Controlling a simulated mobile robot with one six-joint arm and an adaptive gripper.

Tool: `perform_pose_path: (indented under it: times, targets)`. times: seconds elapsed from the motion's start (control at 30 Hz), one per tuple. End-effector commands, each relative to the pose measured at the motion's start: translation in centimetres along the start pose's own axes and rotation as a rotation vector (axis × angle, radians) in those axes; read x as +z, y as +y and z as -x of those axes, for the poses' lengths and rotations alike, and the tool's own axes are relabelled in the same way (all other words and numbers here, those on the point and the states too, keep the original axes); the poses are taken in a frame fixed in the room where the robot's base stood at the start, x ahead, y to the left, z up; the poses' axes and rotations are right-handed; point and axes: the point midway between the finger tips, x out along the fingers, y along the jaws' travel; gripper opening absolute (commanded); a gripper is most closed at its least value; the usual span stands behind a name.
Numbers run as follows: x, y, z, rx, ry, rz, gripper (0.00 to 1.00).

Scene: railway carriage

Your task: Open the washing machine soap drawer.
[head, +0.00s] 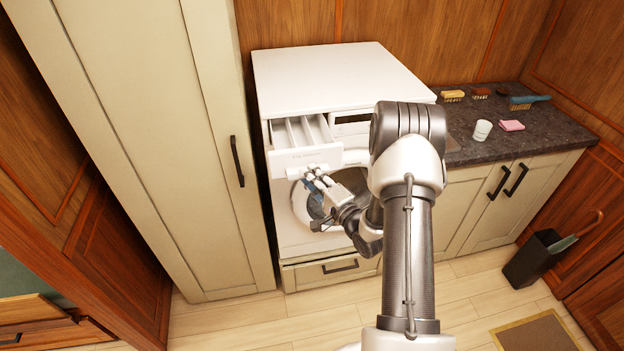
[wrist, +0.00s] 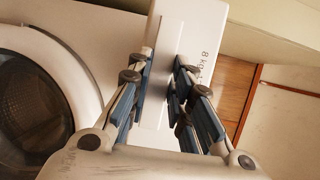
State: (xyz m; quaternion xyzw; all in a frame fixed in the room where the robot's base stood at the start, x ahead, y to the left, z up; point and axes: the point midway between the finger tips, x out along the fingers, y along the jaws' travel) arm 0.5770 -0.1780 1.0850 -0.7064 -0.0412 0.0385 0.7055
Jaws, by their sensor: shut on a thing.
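The white washing machine (head: 320,75) stands between a tall cabinet and a counter. Its soap drawer (head: 300,157) is pulled out at the upper left of the machine's front, with its divided compartments showing from above. My gripper (head: 316,178) is at the lower edge of the drawer front, reaching up from below right. In the wrist view, my gripper (wrist: 161,75) has its blue-padded fingers on either side of the white drawer front (wrist: 178,35), shut on it. The exact contact is partly hidden. The round door (wrist: 35,105) is at the left.
A tall cream cabinet (head: 140,120) with a dark handle stands close on the left. The dark counter (head: 540,125) at right holds brushes, a white cup (head: 482,131) and a pink sponge (head: 512,125). A black bin (head: 540,258) stands at right. Floor in front is clear.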

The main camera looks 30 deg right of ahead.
Motion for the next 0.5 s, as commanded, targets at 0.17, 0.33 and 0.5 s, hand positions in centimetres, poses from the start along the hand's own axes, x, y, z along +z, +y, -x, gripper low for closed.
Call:
perform_pose_path:
  times: [0.17,0.33,0.5]
  targets:
    - [0.07,0.46,0.12,0.012,0.001,-0.006,0.0]
    - [0.07,0.47,0.12,0.012,0.001,-0.006,0.24]
    - [0.05,0.33,0.08,0.009,0.001,-0.004,0.35]
